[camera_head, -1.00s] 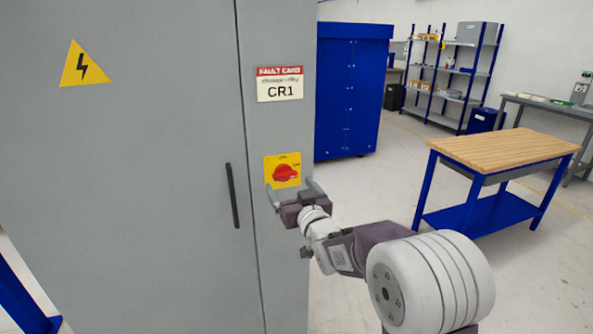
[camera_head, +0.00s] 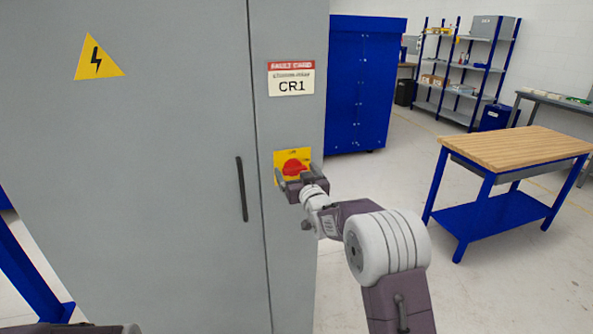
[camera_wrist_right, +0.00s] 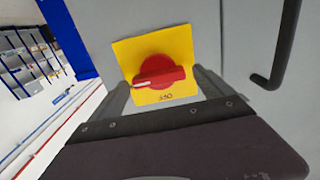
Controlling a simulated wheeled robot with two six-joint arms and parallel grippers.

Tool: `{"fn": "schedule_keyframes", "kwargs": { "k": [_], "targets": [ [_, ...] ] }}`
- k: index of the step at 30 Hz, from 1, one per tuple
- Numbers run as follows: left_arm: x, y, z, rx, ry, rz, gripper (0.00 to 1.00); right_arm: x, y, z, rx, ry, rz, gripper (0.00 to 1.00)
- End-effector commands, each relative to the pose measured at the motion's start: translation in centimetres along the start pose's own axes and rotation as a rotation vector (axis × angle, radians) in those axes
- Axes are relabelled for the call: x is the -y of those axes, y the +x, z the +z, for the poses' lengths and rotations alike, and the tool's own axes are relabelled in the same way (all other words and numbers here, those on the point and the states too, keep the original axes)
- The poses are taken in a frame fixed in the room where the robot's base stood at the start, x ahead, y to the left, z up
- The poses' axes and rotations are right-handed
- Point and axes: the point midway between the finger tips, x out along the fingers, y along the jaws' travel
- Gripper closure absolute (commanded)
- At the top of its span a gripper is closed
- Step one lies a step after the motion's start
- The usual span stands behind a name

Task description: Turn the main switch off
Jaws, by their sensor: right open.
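The main switch is a red rotary knob (camera_head: 293,167) on a yellow plate (camera_head: 283,156), set on the narrow right panel of the grey cabinet (camera_head: 160,210). My right gripper (camera_head: 295,178) is open, right at the switch, its fingers in front of the lower part of the plate. In the right wrist view the red knob (camera_wrist_right: 158,72) lies between the two open fingers (camera_wrist_right: 160,88), its grip bar roughly crosswise with a white mark at its left end. Whether the fingers touch the knob cannot be told. My left gripper is not in view.
A black door handle (camera_head: 242,190) stands left of the switch; it also shows in the right wrist view (camera_wrist_right: 283,50). A CR1 fault card (camera_head: 291,78) is above the switch. A blue cabinet (camera_head: 358,85) and a wood-topped table (camera_head: 510,148) stand to the right.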

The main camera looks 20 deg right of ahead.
Motion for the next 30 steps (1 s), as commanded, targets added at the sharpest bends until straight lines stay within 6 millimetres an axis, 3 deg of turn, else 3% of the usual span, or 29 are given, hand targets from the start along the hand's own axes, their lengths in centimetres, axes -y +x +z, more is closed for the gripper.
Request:
{"fn": "schedule_keyframes", "kwargs": {
  "k": [5,8,12,20,30],
  "targets": [
    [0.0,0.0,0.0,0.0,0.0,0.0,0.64,0.0,0.0,0.1,0.001,0.0,0.0,0.09],
    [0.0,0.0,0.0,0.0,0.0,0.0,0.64,0.0,0.0,0.1,0.001,0.0,0.0,0.31],
    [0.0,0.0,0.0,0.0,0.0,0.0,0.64,0.0,0.0,0.1,0.0,0.0,0.0,0.7],
    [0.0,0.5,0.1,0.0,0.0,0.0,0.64,0.0,0.0,0.2,-0.001,-0.026,0.0,0.71],
    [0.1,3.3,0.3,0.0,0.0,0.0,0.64,0.1,0.0,0.6,-0.002,-0.238,0.001,0.71]
  ]
}}
